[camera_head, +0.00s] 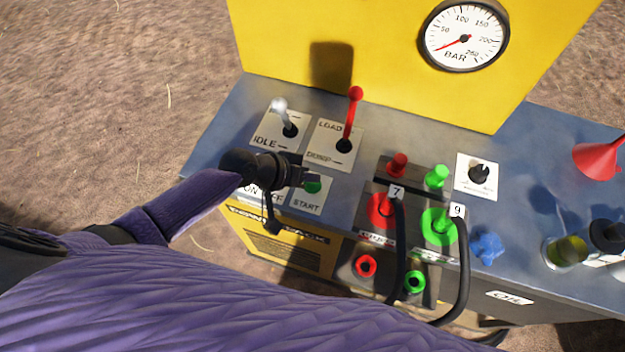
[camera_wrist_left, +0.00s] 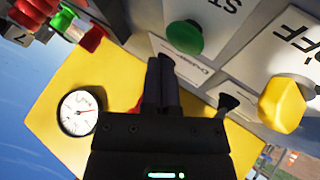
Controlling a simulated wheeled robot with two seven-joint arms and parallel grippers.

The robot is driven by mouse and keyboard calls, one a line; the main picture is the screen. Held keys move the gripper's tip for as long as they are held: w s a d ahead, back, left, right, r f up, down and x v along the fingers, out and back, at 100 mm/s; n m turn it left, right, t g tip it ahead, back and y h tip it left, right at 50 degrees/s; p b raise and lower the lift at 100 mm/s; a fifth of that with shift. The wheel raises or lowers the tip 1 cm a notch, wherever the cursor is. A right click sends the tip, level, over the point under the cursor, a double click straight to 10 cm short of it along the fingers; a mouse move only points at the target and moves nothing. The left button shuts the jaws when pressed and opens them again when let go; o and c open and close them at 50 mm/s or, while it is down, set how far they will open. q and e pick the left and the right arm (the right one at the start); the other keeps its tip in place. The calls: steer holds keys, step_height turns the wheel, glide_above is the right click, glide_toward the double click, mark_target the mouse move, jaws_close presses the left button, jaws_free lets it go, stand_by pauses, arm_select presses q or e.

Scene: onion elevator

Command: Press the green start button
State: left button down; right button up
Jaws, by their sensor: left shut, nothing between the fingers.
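The green start button (camera_head: 312,186) sits on a white plate marked START, on the near left of the machine's panel. My left gripper (camera_head: 308,178) is shut and empty, with its fingertips just above the button in the head view. In the left wrist view the green button (camera_wrist_left: 184,37) shows clear of the shut fingers (camera_wrist_left: 161,62), a little beyond their tips. Whether the fingertips touch the button cannot be told. My right gripper is not in view.
The white-tipped IDLE lever (camera_head: 282,108) and the red LOAD lever (camera_head: 354,98) stand behind the button. A yellow knob (camera_wrist_left: 282,104) is beside it in the wrist view. Red and green couplings with black hoses (camera_head: 465,270) are to the right.

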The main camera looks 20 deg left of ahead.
mark_target(309, 185)
arm_select(q)
steer(key=shift+f, duration=0.1)
stand_by(0.3)
steer(key=shift+f+b, duration=0.35)
steer(key=shift+f+b, duration=0.55)
steer(key=shift+f, duration=0.05)
stand_by(0.6)
steer(key=shift+r, duration=0.15)
steer(key=shift+r+p, duration=0.9)
steer(key=shift+p, duration=0.05)
step_height(309, 185, up, 5)
steer(key=p, duration=0.5)
steer(key=shift+r, duration=0.1)
